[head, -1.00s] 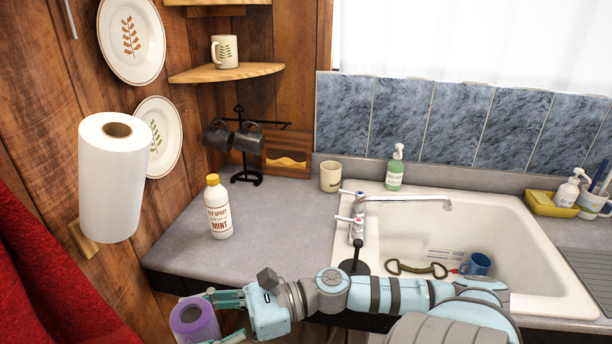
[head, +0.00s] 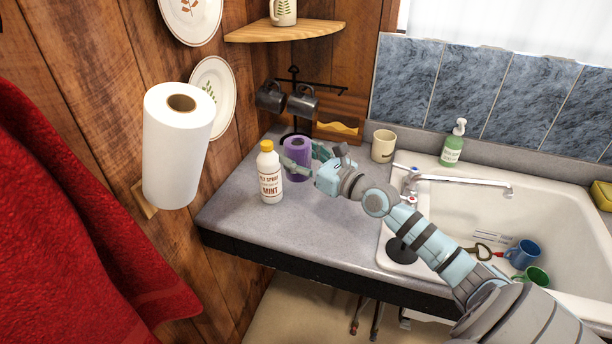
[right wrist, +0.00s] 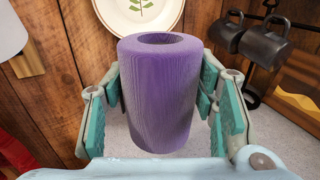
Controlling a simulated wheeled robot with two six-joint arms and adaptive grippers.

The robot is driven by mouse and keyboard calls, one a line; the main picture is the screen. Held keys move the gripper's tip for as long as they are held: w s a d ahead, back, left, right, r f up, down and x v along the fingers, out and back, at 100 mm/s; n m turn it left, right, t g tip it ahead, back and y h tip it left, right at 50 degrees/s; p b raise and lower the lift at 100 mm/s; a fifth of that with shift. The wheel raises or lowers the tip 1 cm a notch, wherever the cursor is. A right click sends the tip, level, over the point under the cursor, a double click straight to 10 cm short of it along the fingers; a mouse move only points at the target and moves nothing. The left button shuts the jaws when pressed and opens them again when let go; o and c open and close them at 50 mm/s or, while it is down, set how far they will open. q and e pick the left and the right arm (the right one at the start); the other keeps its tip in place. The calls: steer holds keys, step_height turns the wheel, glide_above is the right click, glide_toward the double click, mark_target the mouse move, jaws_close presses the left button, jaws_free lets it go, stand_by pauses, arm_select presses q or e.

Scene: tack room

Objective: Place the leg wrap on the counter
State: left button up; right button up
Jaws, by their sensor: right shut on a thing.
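The leg wrap is a purple roll (head: 297,160) with a hollow centre, upright over the left part of the grey counter (head: 290,215). It also shows large in the right wrist view (right wrist: 158,95). My right gripper (head: 300,163) is shut on it, with a teal-padded finger on each side; it also shows in the right wrist view (right wrist: 165,100). The head view does not make clear whether the wrap's base touches the counter. My left gripper is not in view.
The sink (head: 530,225) lies right. A paper towel roll (head: 177,145) hangs on the wall.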

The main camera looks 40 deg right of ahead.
steer(key=w+d+r+m+h, duration=0.2)
steer(key=w+d+r+h, duration=0.1)
steer(key=d+r, duration=0.1)
steer(key=b, duration=0.7)
glide_above(307, 208)
step_height(307, 208, down, 16)
step_height(307, 208, down, 5)
steer(key=b, duration=0.4)
steer(key=shift+d+r, duration=0.1)
steer(key=shift+r, duration=0.35)
steer(key=o, duration=1.2)
steer(key=shift+f, duration=0.1)
